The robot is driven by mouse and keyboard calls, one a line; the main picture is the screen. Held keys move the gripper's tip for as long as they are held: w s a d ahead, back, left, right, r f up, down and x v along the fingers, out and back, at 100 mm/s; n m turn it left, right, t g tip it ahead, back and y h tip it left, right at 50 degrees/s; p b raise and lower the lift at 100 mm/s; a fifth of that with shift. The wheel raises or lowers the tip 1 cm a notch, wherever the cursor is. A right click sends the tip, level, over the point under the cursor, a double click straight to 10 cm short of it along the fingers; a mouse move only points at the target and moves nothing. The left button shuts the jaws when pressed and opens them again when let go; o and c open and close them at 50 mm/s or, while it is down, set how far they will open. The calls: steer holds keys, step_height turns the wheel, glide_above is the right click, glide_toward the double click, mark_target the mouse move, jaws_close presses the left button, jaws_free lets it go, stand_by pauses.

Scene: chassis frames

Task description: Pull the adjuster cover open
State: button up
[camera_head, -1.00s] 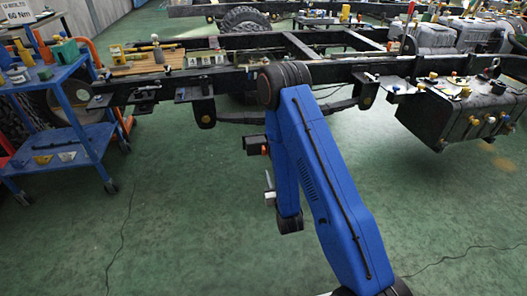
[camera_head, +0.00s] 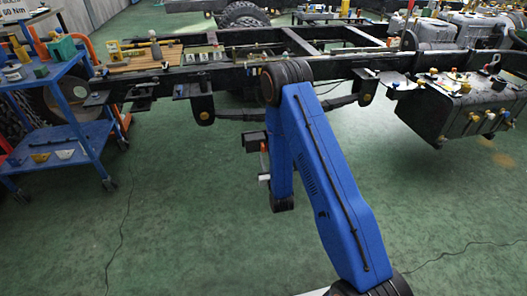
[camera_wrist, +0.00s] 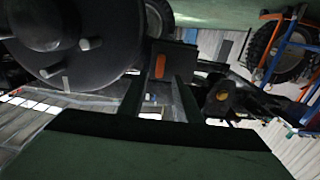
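My gripper (camera_wrist: 162,84) shows in the wrist view as two dark fingers with a gap between them, in which I see nothing held. In the head view my gripper is small, low beneath the chassis frame and partly hidden by my blue arm. A dark flat block with a small orange-red patch (camera_wrist: 160,66) lies just beyond the fingertips; I cannot tell if they touch. I cannot clearly identify the adjuster cover. A large dark round drum-like part (camera_wrist: 60,35) with pale studs fills the upper left of the wrist view.
The black chassis frame (camera_head: 330,73) spans the head view. A blue trolley (camera_head: 85,130) with tools stands at the left. A dark tank (camera_head: 465,108) hangs at the right. The green floor (camera_head: 190,220) beneath is open. A dark rounded part (camera_wrist: 222,98) is right of the fingers.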

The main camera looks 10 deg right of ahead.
mark_target(263, 149)
steer(key=w, duration=0.7)
jaws_close()
